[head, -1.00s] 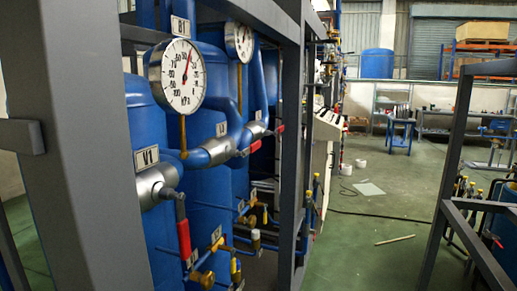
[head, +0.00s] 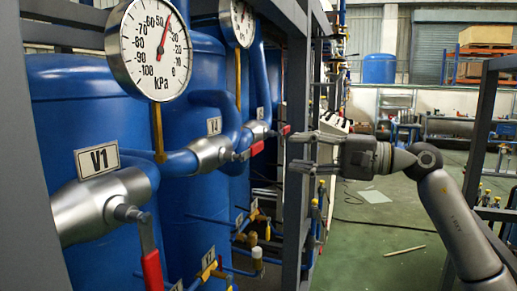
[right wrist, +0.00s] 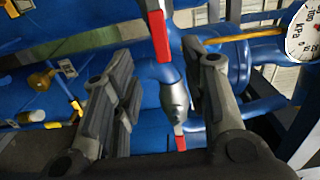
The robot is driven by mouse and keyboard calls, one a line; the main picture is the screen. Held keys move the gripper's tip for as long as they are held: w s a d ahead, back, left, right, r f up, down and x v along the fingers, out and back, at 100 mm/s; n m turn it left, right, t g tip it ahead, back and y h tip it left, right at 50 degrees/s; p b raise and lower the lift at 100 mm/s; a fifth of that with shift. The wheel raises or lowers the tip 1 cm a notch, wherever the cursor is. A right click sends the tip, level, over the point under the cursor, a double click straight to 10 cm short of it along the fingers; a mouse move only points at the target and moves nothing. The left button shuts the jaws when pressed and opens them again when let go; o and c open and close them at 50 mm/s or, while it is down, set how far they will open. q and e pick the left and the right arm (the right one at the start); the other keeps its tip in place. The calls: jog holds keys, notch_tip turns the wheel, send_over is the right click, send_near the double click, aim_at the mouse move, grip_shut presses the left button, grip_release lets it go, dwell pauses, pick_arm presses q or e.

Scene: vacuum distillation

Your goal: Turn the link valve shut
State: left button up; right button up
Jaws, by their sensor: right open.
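Several silver valves with red lever handles sit on the blue pipework at left. The nearest, tagged V1 (head: 100,205), has its red handle (head: 152,270) hanging down. A middle valve (head: 211,152) has a red handle (head: 257,148) pointing right; its tag is too small to read surely. A farther valve (head: 257,129) has a red handle (head: 285,131). I cannot tell which is the link valve. My right gripper (head: 292,150) is open and empty, fingers pointing left towards the pipework. In the right wrist view, a silver valve (right wrist: 175,95) and red handles (right wrist: 157,35) appear between the fingers, apparently beyond them.
A large pressure gauge (head: 150,45) stands above V1, with a second gauge (head: 237,22) behind. A grey frame post (head: 298,130) rises near the right gripper. Brass-coloured fittings and small valves (head: 257,255) lie below. The green floor (head: 375,235) at right is mostly open.

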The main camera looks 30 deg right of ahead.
aim_at(259, 148)
jog(key=p+x, duration=0.5)
jog(key=x, duration=0.4)
jog(key=shift+w+a+r, duration=0.1)
jog(key=shift+r, duration=0.05)
jog(key=shift+w+a, duration=0.4)
jog(key=shift+c, duration=0.5)
grip_shut()
